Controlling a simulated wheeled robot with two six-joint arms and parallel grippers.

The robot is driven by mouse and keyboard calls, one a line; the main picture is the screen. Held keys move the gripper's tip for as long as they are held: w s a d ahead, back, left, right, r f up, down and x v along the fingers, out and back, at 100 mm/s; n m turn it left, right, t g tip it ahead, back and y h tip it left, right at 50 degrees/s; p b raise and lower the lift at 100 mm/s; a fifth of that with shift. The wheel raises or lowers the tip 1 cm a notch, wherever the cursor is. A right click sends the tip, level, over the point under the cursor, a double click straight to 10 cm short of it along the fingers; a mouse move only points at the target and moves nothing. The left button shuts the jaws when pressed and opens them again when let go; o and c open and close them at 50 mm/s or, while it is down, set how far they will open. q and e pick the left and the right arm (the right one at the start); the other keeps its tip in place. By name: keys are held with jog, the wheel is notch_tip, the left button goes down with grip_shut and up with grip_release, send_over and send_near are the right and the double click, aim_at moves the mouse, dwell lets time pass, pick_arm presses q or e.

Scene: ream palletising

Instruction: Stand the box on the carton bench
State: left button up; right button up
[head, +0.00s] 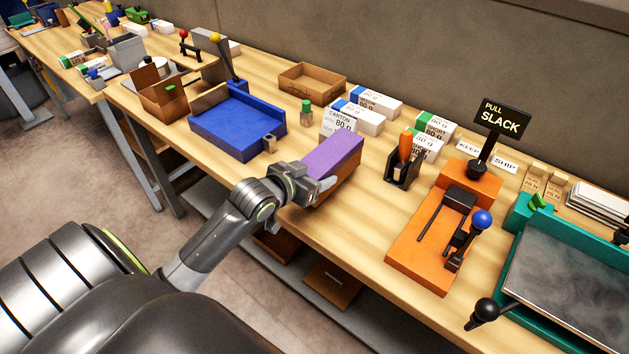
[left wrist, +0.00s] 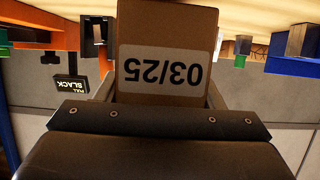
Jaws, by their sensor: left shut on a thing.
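The box (head: 333,152) has a purple top and brown cardboard sides. It is at the front edge of the wooden bench (head: 345,220), in the middle of the head view. My left gripper (head: 318,188) is shut on its near end. In the left wrist view the box (left wrist: 168,30) fills the space between the fingers, and a white label reading 03/25 appears upside down. I cannot tell whether the underside of the box touches the bench top. My right gripper is not in view.
A blue tray-like fixture (head: 235,125) stands left of the box, with an open cardboard carton (head: 162,95) beyond it. An orange strapping device (head: 430,240) and a teal-framed machine (head: 570,270) are to the right. White labelled packs (head: 375,100) and a shallow carton (head: 312,83) stand behind.

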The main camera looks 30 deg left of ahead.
pick_arm(q)
jog(key=shift+f, duration=1.55)
jog(key=shift+f, duration=0.15)
jog(key=o, duration=1.1)
jog(key=shift+o, duration=0.2)
jog(key=v, duration=1.2)
jog(key=shift+r, duration=0.2)
jog(key=shift+f, duration=0.1)
